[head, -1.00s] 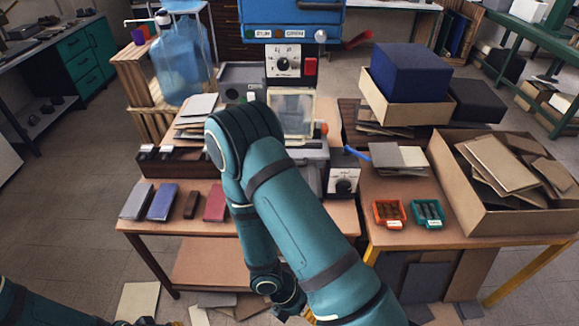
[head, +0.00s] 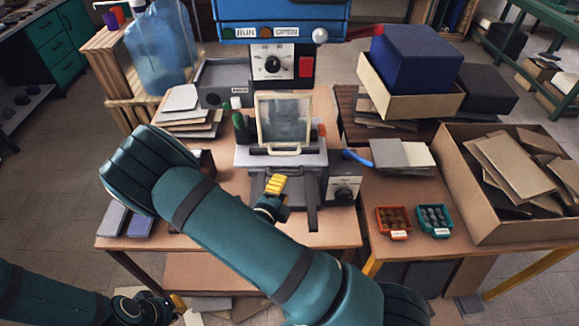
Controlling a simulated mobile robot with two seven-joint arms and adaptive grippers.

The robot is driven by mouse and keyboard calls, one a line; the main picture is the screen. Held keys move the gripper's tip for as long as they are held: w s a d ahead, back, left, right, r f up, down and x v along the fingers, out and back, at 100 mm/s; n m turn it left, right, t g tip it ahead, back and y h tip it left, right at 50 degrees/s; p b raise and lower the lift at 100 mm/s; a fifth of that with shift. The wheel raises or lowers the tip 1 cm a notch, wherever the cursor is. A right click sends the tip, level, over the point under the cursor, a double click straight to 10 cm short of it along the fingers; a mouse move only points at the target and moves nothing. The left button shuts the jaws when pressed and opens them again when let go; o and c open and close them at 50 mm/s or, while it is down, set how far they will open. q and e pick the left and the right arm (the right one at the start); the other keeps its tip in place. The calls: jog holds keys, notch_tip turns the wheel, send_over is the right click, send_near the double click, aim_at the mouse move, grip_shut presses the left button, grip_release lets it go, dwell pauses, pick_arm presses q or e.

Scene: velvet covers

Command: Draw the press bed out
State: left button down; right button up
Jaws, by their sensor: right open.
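The press's grey bed (head: 250,158) lies low at the middle of the head view, under a clear framed guard (head: 284,118) with a pale handle bar. My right gripper (head: 276,184), with yellow fingertips, is at the front of the bed and covers part of it. It is open, and I see nothing held in it. Whether its fingers touch the bed or a handle I cannot tell. My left gripper (head: 177,303) is low at the bottom left, below the table edge, and only partly visible; its fingers are too small to judge.
The blue press head (head: 283,10) is above, with a dial panel (head: 272,64). A control box (head: 345,190) stands right of the bed. Orange (head: 393,234) and green (head: 434,232) trays and a cardboard box (head: 465,215) are at right. Notebooks (head: 113,218) lie at front left.

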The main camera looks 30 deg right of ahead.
aim_at(289, 176)
jog(key=shift+b+x, duration=0.35)
jog(key=shift+x, duration=3.3)
jog(key=shift+s, duration=0.1)
grip_shut()
